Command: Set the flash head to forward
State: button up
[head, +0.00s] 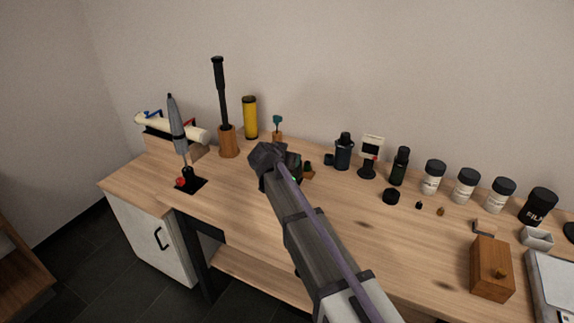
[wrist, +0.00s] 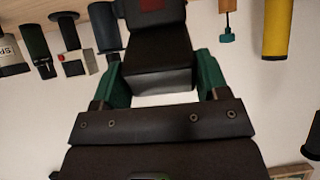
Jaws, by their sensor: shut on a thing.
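The flash head is a black block (wrist: 158,72) in the wrist view. It joins a black body (wrist: 165,20) with a dark red panel (wrist: 150,4) at the picture's top edge. My gripper (wrist: 160,66) is shut on the flash head, with a green finger against each side. The wrist picture is upside down, and the exact tilt of the head is hard to tell. In the head view my gripper (head: 298,168) is over the middle of the bench, and my arm hides most of the flash.
A white-faced device (head: 372,147), a black bottle (head: 400,166) and several white jars stand right of my gripper. A yellow cylinder (head: 250,117) and a tall black-handled tool in a wooden holder (head: 228,142) stand left. The front middle of the bench (head: 395,245) is mostly clear.

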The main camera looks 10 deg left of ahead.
jog(key=f+t+b, duration=0.1)
jog(key=t+b, duration=0.1)
jog(key=b, duration=0.1)
jog(key=shift+s+a+f+h, duration=0.1)
jog(key=shift+s+f+h, duration=0.2)
jog(key=shift+s+f, duration=0.1)
jog(key=shift+t+b, duration=0.7)
jog(key=shift+b, duration=0.55)
jog(key=shift+a, duration=0.1)
jog(key=o, duration=0.9)
jog(key=shift+o, duration=0.2)
jog(key=shift+s, duration=0.1)
jog(key=p+v, duration=0.2)
jog(key=v, duration=0.8)
jog(key=shift+s+a, duration=0.3)
jog(key=shift+s, duration=0.05)
